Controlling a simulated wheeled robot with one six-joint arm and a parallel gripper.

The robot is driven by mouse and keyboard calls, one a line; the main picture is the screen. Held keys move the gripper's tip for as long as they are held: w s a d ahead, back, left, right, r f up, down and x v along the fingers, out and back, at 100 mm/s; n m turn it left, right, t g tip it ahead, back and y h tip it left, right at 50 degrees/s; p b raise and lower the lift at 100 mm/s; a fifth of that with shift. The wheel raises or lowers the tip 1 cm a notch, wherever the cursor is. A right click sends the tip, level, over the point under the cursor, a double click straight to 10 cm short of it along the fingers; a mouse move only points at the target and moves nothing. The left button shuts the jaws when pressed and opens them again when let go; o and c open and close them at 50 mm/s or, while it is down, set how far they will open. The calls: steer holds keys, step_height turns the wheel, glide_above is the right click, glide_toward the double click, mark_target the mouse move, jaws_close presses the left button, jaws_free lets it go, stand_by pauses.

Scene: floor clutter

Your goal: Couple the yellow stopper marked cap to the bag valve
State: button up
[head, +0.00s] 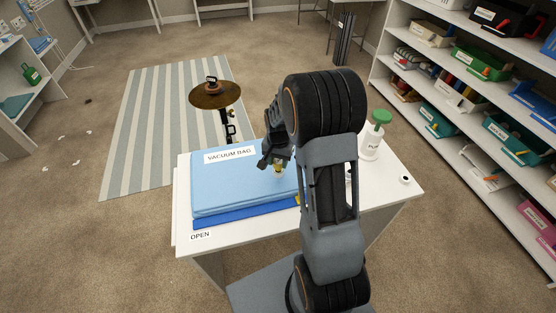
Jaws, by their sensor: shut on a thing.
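My gripper (276,163) is over the right part of the blue vacuum bag (225,182), which lies flat on the white table. It is shut on a small yellow piece (279,170), most likely the yellow stopper; its marking is too small to read. The stopper is just above or at the bag's surface; I cannot tell whether it touches. The bag valve cannot be made out; my gripper and arm cover that area. A small yellow bit (297,199) also shows at the bag's right edge, partly behind my arm.
A white pump (370,146) with a green top stands at the table's back right. A small white round piece with a dark centre (405,180) lies near the right edge. An OPEN label (200,237) is at the front left. A brown disc (214,95) on a stand is behind the table.

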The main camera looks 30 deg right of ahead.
mark_target(278, 161)
steer(key=shift+f+b, duration=0.6)
steer(key=shift+f, duration=0.3)
steer(key=o, duration=1.1)
step_height(278, 161, up, 14)
steer(key=shift+p, duration=0.3)
steer(key=shift+f, duration=0.1)
